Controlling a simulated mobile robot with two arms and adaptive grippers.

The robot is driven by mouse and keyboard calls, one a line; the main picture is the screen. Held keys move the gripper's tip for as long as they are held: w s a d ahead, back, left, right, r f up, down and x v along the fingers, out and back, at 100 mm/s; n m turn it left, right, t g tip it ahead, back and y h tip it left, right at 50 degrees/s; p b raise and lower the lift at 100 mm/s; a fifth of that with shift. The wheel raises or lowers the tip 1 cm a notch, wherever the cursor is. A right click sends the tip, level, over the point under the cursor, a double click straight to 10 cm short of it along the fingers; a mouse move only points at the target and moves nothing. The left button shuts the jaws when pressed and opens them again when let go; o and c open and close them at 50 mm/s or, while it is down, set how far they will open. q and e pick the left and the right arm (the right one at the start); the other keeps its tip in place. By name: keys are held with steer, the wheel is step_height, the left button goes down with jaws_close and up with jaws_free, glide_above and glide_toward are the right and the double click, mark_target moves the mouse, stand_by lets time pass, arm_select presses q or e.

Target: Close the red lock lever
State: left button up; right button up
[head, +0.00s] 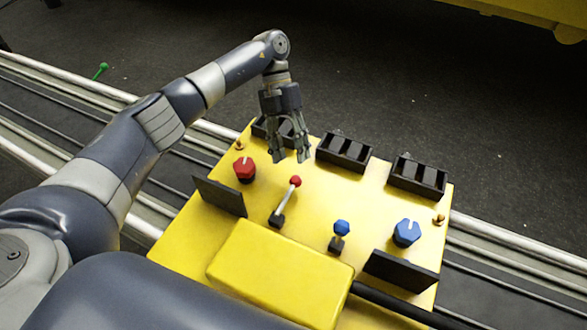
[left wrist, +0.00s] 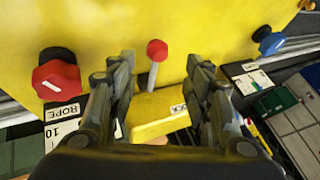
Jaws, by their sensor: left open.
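The red lock lever is a grey rod with a red ball top (head: 295,182), standing tilted from a black base (head: 277,219) on the yellow panel (head: 320,195). My left gripper (head: 290,158) points down from the back of the panel, just behind and above the red ball in the head view. It is open and empty. In the left wrist view the red ball (left wrist: 157,49) shows between the two fingertips of my left gripper (left wrist: 161,62), with no contact visible. The lever's lower end is hidden there. My right gripper is not in view.
A red knob (head: 245,169) sits left of the lever. A blue-topped lever (head: 341,229) and a blue knob (head: 407,232) stand to the right. Black boxes (head: 345,151) line the back edge, and upright black plates (head: 218,196) flank the controls.

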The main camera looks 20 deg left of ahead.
arm_select(q)
steer(key=shift+v, duration=2.25)
